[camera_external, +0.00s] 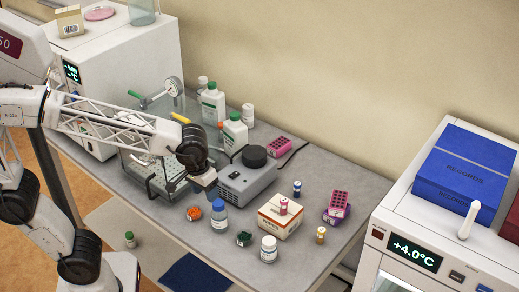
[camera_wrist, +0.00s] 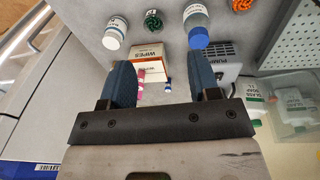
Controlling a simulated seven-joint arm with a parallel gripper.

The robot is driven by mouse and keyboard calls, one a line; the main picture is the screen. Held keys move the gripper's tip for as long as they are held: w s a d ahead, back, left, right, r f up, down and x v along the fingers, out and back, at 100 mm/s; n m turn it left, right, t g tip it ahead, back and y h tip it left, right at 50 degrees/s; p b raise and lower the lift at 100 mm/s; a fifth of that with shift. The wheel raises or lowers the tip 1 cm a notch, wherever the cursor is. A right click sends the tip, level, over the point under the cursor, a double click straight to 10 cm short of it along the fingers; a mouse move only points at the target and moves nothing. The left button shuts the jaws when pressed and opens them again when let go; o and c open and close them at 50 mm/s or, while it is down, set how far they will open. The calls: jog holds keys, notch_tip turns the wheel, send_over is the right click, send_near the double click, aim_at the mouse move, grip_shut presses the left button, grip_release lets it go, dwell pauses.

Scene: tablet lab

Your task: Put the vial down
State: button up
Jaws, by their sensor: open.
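A small vial with a pink label or cap (camera_external: 283,206) stands on the white-and-orange wipes box (camera_external: 268,222). A blue-capped vial (camera_external: 297,189) stands behind that box, and an amber vial (camera_external: 321,235) stands to its right. My gripper (camera_external: 210,188) is left of the box, above the bench near the grey pump; its tips are hard to make out there. In the wrist view my gripper (camera_wrist: 158,67) is open with nothing held. The wipes box (camera_wrist: 148,54), the pink vial (camera_wrist: 141,77) and the blue vial (camera_wrist: 168,85) show beyond, between the fingers.
A blue-capped bottle (camera_external: 219,218) stands close by my gripper. A white jar (camera_external: 268,250), a green item (camera_external: 244,239) and an orange item (camera_external: 193,213) are near the front edge. The pump (camera_external: 248,183) and a purple rack (camera_external: 335,216) flank the box. The bench's right front (camera_external: 310,268) is clear.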

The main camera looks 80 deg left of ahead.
jog(key=s+d+f+m, duration=0.1)
jog(key=s+m, duration=0.3)
jog(key=s, duration=0.4)
jog(key=s+d+f+m+t, duration=0.1)
jog(key=s+f+m, duration=0.3)
jog(key=s, duration=0.5)
jog(key=shift+s+d+m, duration=0.15)
jog(key=shift+d+m, duration=0.1)
jog(key=shift+m, duration=0.15)
jog(key=shift+o, duration=0.4)
